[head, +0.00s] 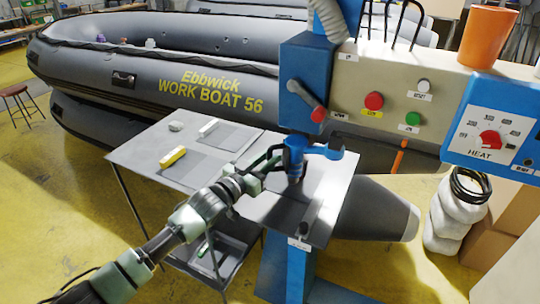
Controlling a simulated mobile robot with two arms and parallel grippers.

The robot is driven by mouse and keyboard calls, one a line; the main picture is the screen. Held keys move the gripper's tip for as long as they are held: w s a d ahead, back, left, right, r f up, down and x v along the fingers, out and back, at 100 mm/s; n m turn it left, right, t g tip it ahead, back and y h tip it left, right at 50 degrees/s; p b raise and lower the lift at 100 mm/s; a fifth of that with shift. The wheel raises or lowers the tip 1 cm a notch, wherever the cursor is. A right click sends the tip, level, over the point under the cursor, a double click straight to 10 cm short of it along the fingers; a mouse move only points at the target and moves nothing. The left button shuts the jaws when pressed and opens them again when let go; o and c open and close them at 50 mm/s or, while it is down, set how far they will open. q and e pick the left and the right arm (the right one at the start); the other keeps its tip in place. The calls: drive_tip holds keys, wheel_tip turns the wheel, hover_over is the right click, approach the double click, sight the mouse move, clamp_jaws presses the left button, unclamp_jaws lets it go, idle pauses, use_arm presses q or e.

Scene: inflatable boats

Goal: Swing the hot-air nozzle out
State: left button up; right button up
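The hot-air nozzle (294,160) appears to be the blue upright piece with a dark tip, under the blue head of the welding machine (306,85). A blue arm (325,151) runs from it to the right. The nozzle hangs over the grey table plate. My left gripper (277,163) comes in from the lower left and its dark fingers are right at the nozzle's left side. Whether they are closed around it or only beside it I cannot tell. My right gripper is not in view.
A lever with a red knob (318,114) hangs just above the nozzle. The control panel has a red button (374,101), a green button (413,118) and a heat dial (490,139). A yellow block (172,157) lies on the table (140,150). A grey boat (140,75) stands behind.

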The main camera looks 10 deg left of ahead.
use_arm(q)
drive_tip(key=shift+w+d, duration=0.25)
drive_tip(key=shift+w, duration=0.1)
clamp_jaws()
idle(1.2)
